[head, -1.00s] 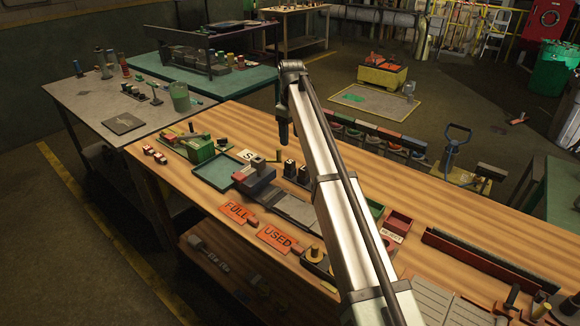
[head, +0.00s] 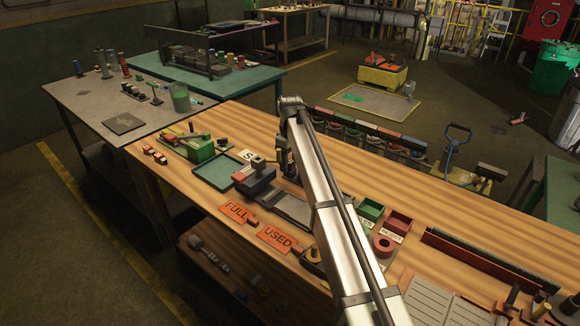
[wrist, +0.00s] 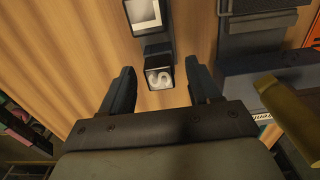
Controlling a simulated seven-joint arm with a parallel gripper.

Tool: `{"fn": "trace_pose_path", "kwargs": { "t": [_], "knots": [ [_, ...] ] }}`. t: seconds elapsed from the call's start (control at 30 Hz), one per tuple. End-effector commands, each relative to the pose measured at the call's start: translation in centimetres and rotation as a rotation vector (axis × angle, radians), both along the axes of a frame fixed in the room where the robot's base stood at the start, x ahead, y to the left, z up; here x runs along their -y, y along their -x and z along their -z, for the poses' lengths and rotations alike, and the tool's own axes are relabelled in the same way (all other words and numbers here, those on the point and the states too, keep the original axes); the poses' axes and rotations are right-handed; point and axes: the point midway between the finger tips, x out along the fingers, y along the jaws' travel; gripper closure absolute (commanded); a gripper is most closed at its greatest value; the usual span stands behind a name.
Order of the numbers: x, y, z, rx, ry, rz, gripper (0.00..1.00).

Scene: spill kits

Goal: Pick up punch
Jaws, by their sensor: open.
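In the wrist view, a small black upright punch (wrist: 159,77) with a pale "S" mark on its end face sits between my fingertips. My gripper (wrist: 159,68) is open, with one finger on each side of it and a visible gap to each. In the head view my gripper (head: 286,164) is low over the wooden bench, beside the grey-and-red block device. My arm hides most of the punch there. Whether the fingers reach down to the punch's height is hard to tell.
A black piece with a white marked square (wrist: 142,14) stands just beyond the punch. A dark device (wrist: 262,85) lies close on the right. On the wooden bench (head: 440,230) are a teal tray (head: 213,173), orange FULL (head: 238,212) and USED (head: 277,239) tags, and red (head: 398,223) and green bins.

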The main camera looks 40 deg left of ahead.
Motion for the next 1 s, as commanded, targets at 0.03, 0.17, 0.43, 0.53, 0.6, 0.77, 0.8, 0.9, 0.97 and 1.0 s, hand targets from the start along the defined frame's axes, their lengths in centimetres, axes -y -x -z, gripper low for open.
{"fn": "trace_pose_path", "kwargs": {
  "t": [0.03, 0.17, 0.43, 0.53, 0.6, 0.77, 0.8, 0.9, 0.97, 1.0],
  "knots": [
    [-0.01, -0.01, -0.01, 0.000, 0.000, 0.000, 0.38],
    [-0.01, -0.02, -0.05, 0.000, 0.000, 0.000, 0.39],
    [-0.01, -0.02, -0.07, 0.000, 0.000, 0.000, 0.65],
    [-0.01, -0.02, -0.08, 0.000, 0.000, 0.000, 0.75],
    [-0.01, -0.02, -0.08, 0.000, 0.000, 0.000, 0.81],
    [0.00, -0.02, -0.09, 0.000, 0.000, 0.000, 0.97],
    [0.00, -0.02, -0.10, 0.000, 0.000, 0.000, 1.00],
    [-0.01, -0.02, -0.10, 0.000, 0.000, 0.000, 1.00],
    [-0.01, -0.02, -0.10, 0.000, 0.000, 0.000, 1.00],
    [-0.01, -0.02, -0.14, 0.000, 0.000, 0.000, 1.00]
  ]
}}
